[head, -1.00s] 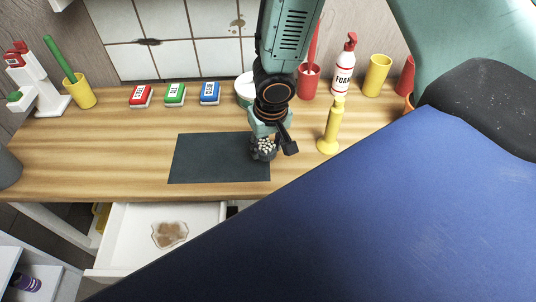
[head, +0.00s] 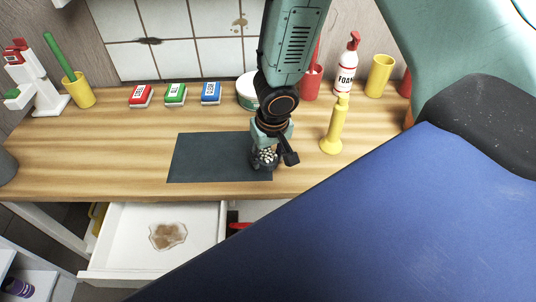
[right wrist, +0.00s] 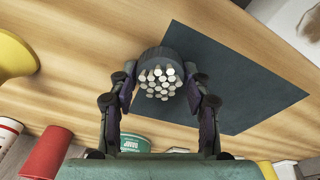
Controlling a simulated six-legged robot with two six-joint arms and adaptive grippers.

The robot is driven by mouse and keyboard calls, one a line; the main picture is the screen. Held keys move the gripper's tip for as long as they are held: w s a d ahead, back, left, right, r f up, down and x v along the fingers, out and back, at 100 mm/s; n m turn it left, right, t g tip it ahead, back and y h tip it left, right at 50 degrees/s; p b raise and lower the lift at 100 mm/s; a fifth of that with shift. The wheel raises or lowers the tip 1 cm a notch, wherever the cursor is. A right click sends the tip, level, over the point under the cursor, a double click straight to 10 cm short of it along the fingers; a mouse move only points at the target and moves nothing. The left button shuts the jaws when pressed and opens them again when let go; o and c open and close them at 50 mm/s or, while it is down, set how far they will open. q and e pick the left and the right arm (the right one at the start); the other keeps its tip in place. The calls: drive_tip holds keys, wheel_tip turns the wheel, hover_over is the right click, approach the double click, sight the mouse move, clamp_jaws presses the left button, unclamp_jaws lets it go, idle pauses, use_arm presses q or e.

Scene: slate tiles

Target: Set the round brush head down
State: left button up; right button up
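The round brush head (head: 265,157) is a short dark cylinder with pale bristle tufts. It is at the right end of the dark mat (head: 205,160) on the wooden counter. My right gripper (head: 267,152) points down with its fingers around it. My left gripper is not in view.
A yellow bottle-shaped thing (head: 334,128) stands close right of the gripper. Behind are a white-green tub (head: 246,92), red cup (head: 311,84), foam bottle (head: 346,65) and coloured boxes (head: 175,95). An open drawer (head: 205,240) is below the front edge. The mat's left part is clear.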

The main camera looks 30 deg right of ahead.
sight(272, 160)
drive_tip(key=o, duration=0.4)
drive_tip(key=shift+w+d+f, duration=0.1)
drive_tip(key=shift+d, duration=0.1)
drive_tip(key=shift+a, duration=0.15)
drive_tip(key=shift+r, duration=0.2)
drive_tip(key=shift+r+p, duration=0.2)
drive_tip(key=shift+p, duration=0.25)
wheel_tip(272, 160, up, 12)
drive_tip(key=s+p, duration=0.2)
drive_tip(key=p, duration=0.4)
drive_tip(key=s+a+f+g+y, duration=0.1)
drive_tip(key=s+a+f, duration=0.2)
drive_tip(key=s+f, duration=0.35)
drive_tip(key=s+a+f+g+y, duration=0.1)
drive_tip(key=s+a+f, duration=0.3)
drive_tip(key=s+f, duration=0.3)
drive_tip(key=shift+n+h, duration=0.7)
drive_tip(key=shift+h, duration=0.1)
drive_tip(key=s+d+f, duration=0.1)
drive_tip(key=s, duration=0.2)
drive_tip(key=s+d, duration=0.1)
drive_tip(key=s, duration=0.2)
drive_tip(key=s+d+f, duration=0.1)
drive_tip(key=s, duration=0.2)
drive_tip(key=shift+s+d+f, duration=0.15)
drive_tip(key=shift+f, duration=0.2)
